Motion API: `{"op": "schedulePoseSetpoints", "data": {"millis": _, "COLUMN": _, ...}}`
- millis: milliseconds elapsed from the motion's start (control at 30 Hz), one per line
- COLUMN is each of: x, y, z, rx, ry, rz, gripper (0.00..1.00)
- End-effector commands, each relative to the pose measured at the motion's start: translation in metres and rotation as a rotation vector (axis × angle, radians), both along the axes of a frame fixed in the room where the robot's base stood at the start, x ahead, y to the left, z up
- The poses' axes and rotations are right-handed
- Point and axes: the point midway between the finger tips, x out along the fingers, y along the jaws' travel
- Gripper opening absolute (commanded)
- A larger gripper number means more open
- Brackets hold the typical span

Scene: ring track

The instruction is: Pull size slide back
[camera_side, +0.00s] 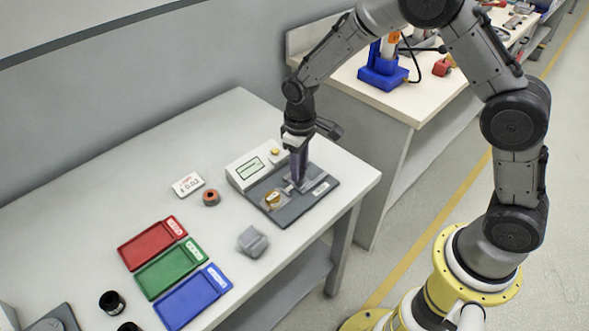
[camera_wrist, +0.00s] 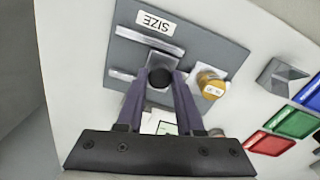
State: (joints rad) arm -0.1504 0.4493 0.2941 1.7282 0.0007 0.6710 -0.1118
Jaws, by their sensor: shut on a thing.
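The size slide shows in the wrist view as a dark round knob (camera_wrist: 160,77) on a grey metal rail (camera_wrist: 148,45) beside a "SIZE" label (camera_wrist: 155,23). My gripper (camera_wrist: 163,78) is shut on the knob, with one purple finger on each side of it. In the side view my gripper (camera_side: 298,184) reaches down onto the dark grey base plate (camera_side: 322,197) of the device, and its fingers hide the knob there. A brass-coloured round piece (camera_wrist: 209,84) with a small label sits on the plate beside the fingers.
A display box (camera_side: 258,165) with a yellow button stands at the plate's back. Red (camera_side: 152,243), green (camera_side: 171,267) and blue (camera_side: 194,298) trays lie to the left. A grey block (camera_side: 252,241), an orange-brown ring (camera_side: 211,198) and a white card (camera_side: 187,185) are nearby.

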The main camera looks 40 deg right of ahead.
Motion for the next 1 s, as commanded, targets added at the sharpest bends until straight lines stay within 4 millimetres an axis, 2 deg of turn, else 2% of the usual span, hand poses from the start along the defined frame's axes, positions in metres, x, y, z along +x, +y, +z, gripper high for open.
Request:
{"op": "schedulePoseSetpoints", "data": {"millis": 67, "x": 0.001, "y": -0.009, "z": 0.001, "rx": -0.001, "ry": -0.003, "rz": -0.003, "gripper": 0.00}}
{"op": "schedulePoseSetpoints", "data": {"millis": 300, "x": 0.001, "y": -0.011, "z": 0.001, "rx": -0.003, "ry": -0.003, "rz": 0.001, "gripper": 0.00}}
{"op": "schedulePoseSetpoints", "data": {"millis": 333, "x": 0.001, "y": -0.011, "z": 0.001, "rx": -0.004, "ry": -0.003, "rz": 0.001, "gripper": 0.41}}
{"op": "schedulePoseSetpoints", "data": {"millis": 467, "x": 0.001, "y": -0.011, "z": 0.001, "rx": -0.003, "ry": -0.003, "rz": 0.000, "gripper": 0.65}}
{"op": "schedulePoseSetpoints", "data": {"millis": 800, "x": 0.001, "y": -0.009, "z": 0.002, "rx": 0.000, "ry": -0.002, "rz": 0.000, "gripper": 0.66}}
{"op": "schedulePoseSetpoints", "data": {"millis": 1000, "x": 0.002, "y": -0.009, "z": 0.024, "rx": 0.000, "ry": -0.007, "rz": 0.000, "gripper": 0.66}}
